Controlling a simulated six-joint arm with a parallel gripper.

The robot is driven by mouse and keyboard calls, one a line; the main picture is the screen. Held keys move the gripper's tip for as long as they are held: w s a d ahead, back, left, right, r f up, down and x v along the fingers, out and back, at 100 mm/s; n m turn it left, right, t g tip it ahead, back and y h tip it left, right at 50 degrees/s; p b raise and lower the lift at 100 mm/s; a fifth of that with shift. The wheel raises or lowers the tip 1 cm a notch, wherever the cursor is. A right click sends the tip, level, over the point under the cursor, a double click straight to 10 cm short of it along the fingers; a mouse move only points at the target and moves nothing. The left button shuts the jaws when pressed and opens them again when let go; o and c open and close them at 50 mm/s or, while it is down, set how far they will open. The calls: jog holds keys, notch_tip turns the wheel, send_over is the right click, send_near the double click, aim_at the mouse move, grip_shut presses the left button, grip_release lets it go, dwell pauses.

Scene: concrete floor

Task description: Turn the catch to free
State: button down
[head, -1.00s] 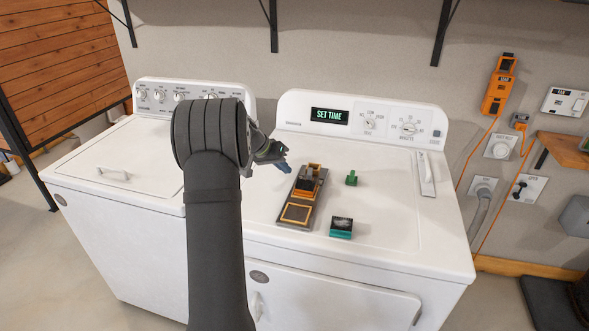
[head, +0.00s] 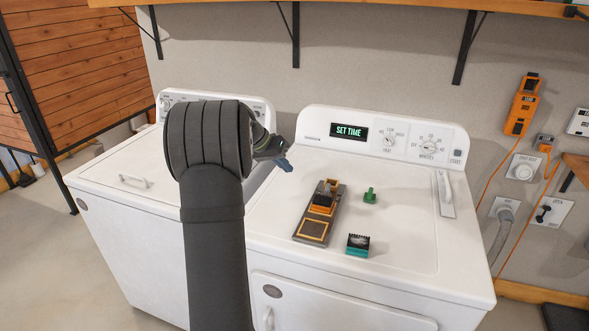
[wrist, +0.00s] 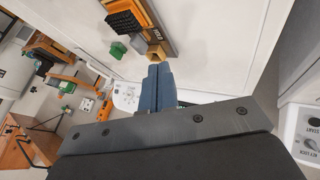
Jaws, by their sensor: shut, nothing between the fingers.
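A dark board (head: 311,230) with an orange-outlined square lies on the right-hand machine's white top. An orange and black fixture (head: 323,197) stands on its far end; I cannot tell which part is the catch or how it is turned. In the wrist view, the board's orange edge (wrist: 166,22) shows at the top, with a black ridged block (wrist: 124,20) and a tan piece (wrist: 157,54) by it. My gripper (head: 287,164) is shut and empty, its blue fingertips (wrist: 160,70) up and left of the fixture in the head view and apart from it.
A small green piece (head: 370,196) stands right of the fixture. A teal block with a black top (head: 358,246) lies nearer the front. The control panel (head: 385,137) rises behind. The machine top right of these pieces is clear.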

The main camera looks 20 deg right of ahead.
jog(key=s+d+f+y, duration=0.3)
jog(key=s+d+y, duration=0.1)
jog(key=d, duration=0.1)
jog(key=n+t+y, duration=0.2)
jog(key=y, duration=0.1)
send_over(327, 192)
jog(key=s+a, duration=0.2)
jog(key=shift+d+f, duration=0.15)
jog(key=shift+f, duration=0.4)
jog(key=s+d+r+t+y, duration=0.1)
jog(key=s+d+r+t, duration=0.1)
jog(key=d, duration=0.3)
jog(key=s+d+r+n+t+y, duration=0.1)
jog(key=s+d+r+t, duration=0.1)
jog(key=s+d+t, duration=0.2)
jog(key=shift+s+d+n, duration=0.15)
jog(key=shift+d+n, duration=0.15)
jog(key=shift+d, duration=0.45)
jog(key=shift+f, duration=0.15)
jog(key=x, duration=0.9)
jog(key=w+a, duration=0.2)
jog(key=shift+w+a+f, duration=0.2)
jog(key=shift+w+f, duration=0.05)
jog(key=shift+f, duration=0.05)
jog(key=shift+w+a, duration=0.35)
jog(key=shift+a, duration=0.05)
